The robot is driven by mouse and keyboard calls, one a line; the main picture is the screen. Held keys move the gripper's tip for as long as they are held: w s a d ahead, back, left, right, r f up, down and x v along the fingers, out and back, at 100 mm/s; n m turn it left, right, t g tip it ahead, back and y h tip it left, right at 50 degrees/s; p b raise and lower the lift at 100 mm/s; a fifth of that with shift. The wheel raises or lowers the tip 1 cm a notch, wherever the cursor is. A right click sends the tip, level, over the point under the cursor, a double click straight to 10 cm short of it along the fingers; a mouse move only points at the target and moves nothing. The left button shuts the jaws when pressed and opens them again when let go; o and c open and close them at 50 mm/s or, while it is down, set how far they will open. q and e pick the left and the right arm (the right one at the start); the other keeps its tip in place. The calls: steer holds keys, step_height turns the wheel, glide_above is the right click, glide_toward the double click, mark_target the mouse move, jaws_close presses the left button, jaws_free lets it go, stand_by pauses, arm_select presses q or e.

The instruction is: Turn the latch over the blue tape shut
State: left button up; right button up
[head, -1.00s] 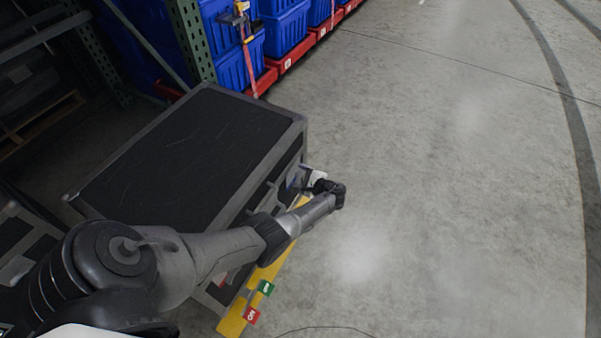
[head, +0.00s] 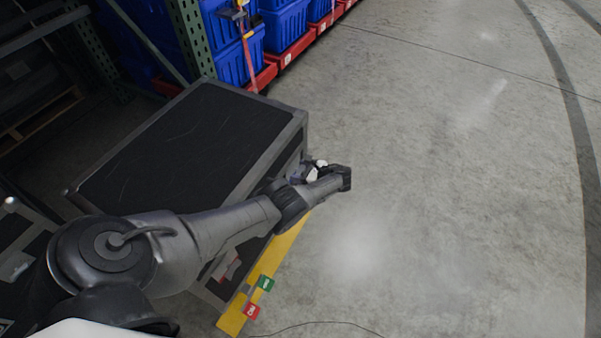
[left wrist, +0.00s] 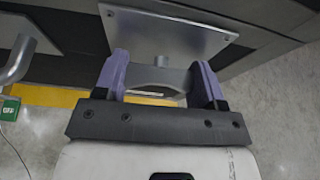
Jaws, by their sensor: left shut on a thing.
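A large black case (head: 190,135) with grey edges stands on the floor, its latch side facing right. My left gripper (head: 307,172) is at the far end of that side, partly hidden by my own arm. In the left wrist view, the purple fingers of my left gripper (left wrist: 160,82) are shut on a grey latch (left wrist: 160,75), one on each side. The latch stands out from a square metal plate (left wrist: 170,33) on the case's side. I cannot make out blue tape now. My right gripper is not in view.
A yellow floor strip (head: 240,308) with a green marker (head: 265,283) and a red marker (head: 252,310) runs along the case. A grey metal handle (left wrist: 17,60) shows beside the plate. Blue totes (head: 285,30) stand behind. Open floor lies right.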

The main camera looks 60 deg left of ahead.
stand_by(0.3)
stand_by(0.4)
arm_select(q)
steer(key=o, duration=0.9)
steer(key=shift+w+d+r, duration=0.2)
steer(key=shift+w+d, duration=0.05)
steer(key=shift+d, duration=0.15)
steer(key=shift+v, duration=6.45)
steer(key=shift+a, duration=0.1)
